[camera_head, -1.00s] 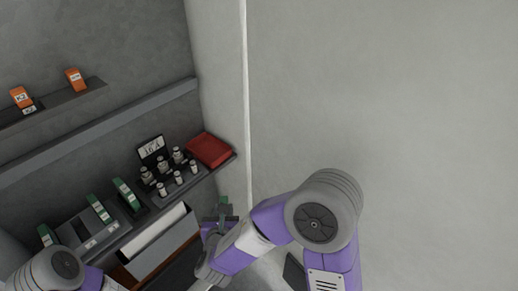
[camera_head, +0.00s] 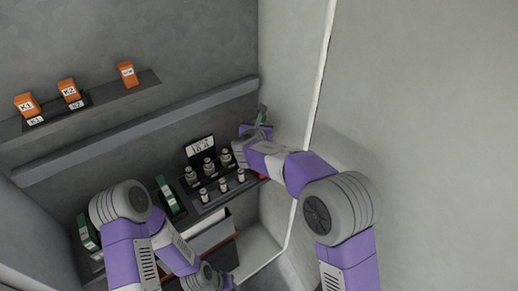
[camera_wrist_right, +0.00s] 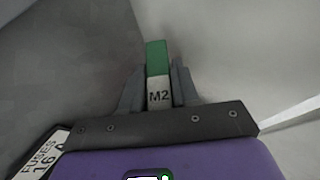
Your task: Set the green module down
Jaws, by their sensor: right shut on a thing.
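The green module (camera_wrist_right: 157,55) stands out between the fingers of my right gripper (camera_wrist_right: 158,86) in the right wrist view; its pale lower face reads M2. The gripper is shut on it. In the head view my right gripper (camera_head: 262,122) is held up near the back corner, above the lower shelf's right end. The module is small there and partly hidden. Two other green modules (camera_head: 167,197) (camera_head: 86,233) stand on the lower shelf. My left arm crosses the lower left; its gripper is not visible.
Small bottles (camera_head: 208,165) stand on the lower shelf in front of a fuses sign (camera_head: 201,146). A sliver of a red tray (camera_head: 262,177) shows under my right arm. Orange blocks (camera_head: 127,73) sit on the upper shelf (camera_head: 150,83). A wall closes the right side.

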